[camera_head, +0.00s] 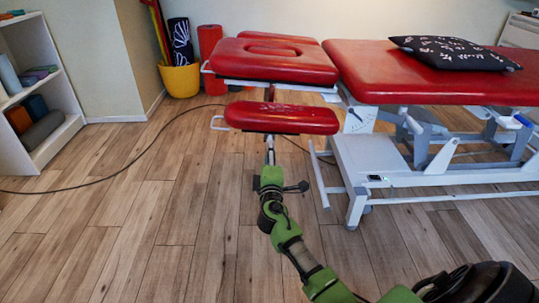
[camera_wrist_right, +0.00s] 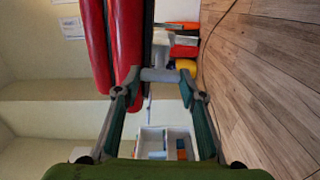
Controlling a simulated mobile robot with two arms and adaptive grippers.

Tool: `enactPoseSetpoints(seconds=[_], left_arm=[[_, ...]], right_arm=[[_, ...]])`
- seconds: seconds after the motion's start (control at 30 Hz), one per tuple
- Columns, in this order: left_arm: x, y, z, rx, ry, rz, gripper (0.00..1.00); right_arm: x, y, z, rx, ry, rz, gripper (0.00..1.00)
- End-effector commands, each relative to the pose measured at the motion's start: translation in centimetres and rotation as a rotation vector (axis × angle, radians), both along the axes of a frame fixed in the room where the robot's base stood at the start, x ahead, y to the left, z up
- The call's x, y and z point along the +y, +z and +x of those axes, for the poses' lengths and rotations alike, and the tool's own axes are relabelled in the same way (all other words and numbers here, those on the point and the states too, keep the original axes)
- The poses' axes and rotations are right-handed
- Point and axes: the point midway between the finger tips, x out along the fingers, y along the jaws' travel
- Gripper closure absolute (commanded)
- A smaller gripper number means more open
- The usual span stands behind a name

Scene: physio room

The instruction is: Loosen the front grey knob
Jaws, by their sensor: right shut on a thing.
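The grey knob (camera_wrist_right: 158,75) shows in the right wrist view, beside the edge of the red pads. My right gripper (camera_wrist_right: 158,78) has a fingertip at each end of it and is shut on it. In the head view my right gripper (camera_head: 269,158) reaches in just below the front red armrest pad (camera_head: 282,118) of the treatment table. That pad hides the knob there. The table's red head section (camera_head: 270,62) and long red top (camera_head: 415,72) lie behind it. My left gripper is not in view.
A white frame (camera_head: 375,155) carries the table at the right. A black cable (camera_head: 122,172) runs over the wooden floor. A yellow bucket (camera_head: 180,78) stands by the wall and a white shelf (camera_head: 35,80) at the far left. The floor at left is otherwise clear.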

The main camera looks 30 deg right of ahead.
Motion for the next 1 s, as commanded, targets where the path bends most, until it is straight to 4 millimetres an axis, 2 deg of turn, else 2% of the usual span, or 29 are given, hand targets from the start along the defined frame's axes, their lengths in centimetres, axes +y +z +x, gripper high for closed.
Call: enactPoseSetpoints(seconds=[0.27, 0.3, 0.33, 0.37, 0.77, 0.87, 1.0], left_arm=[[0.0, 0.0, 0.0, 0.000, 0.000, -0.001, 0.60], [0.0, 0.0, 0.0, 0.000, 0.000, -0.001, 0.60], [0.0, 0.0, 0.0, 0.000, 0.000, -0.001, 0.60], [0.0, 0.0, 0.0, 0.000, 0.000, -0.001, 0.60], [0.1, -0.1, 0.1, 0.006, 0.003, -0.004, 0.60], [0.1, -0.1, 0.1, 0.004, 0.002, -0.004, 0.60], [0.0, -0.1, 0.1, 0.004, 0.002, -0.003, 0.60]], right_arm=[[0.1, -0.1, 0.0, 0.004, 0.002, -0.005, 0.84], [0.1, -0.1, 0.0, 0.004, 0.002, -0.006, 0.55], [0.1, -0.1, 0.0, 0.004, 0.002, -0.005, 0.47], [0.1, -0.1, 0.0, 0.004, 0.002, -0.005, 0.46], [0.3, -0.1, -0.4, 0.003, 0.001, -0.002, 0.46], [0.9, -0.2, -1.4, 0.003, 0.002, -0.001, 0.46], [2.4, -0.2, -3.8, 0.004, 0.002, 0.000, 0.46]])
